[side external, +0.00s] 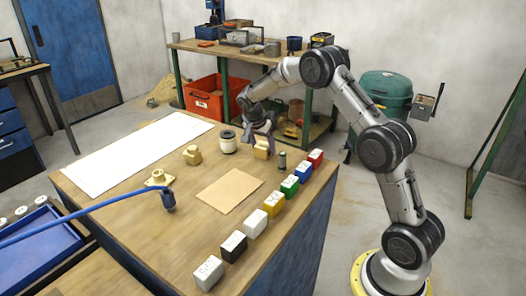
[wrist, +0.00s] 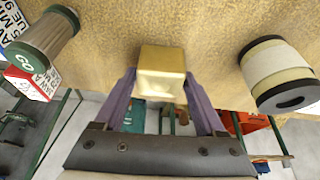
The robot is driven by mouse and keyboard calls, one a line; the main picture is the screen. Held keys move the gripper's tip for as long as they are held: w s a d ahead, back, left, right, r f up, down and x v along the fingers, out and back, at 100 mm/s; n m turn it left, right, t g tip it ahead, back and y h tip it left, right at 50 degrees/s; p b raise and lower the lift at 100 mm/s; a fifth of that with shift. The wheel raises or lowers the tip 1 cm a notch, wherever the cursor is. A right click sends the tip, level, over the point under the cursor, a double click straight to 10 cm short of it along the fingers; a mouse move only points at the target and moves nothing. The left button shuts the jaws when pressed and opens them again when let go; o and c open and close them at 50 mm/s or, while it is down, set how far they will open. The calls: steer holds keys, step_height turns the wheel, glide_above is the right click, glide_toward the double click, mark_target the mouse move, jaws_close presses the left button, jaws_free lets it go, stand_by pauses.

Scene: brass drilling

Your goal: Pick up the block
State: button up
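A brass-coloured block (side external: 261,151) is at the far right part of the wooden table, directly under my gripper (side external: 262,146). In the wrist view the block (wrist: 160,62) sits between the two purple fingertips of my gripper (wrist: 161,76). One finger lies against each side of it, with no clear gap visible, so the gripper looks shut on it. The block's underside is hidden, and I cannot tell whether it rests on the table or is just clear of it.
A cream-and-black spool (side external: 228,142) stands left of the block, and a small dark cylinder (side external: 282,160) right of it. A row of coloured blocks (side external: 273,204) runs along the table's right edge. A tan sheet (side external: 230,191) lies flat in front. A brass fitting (side external: 192,155) stands farther left.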

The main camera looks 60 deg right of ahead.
jaws_close()
steer(key=shift+r, duration=0.15)
steer(key=shift+w+r, duration=0.1)
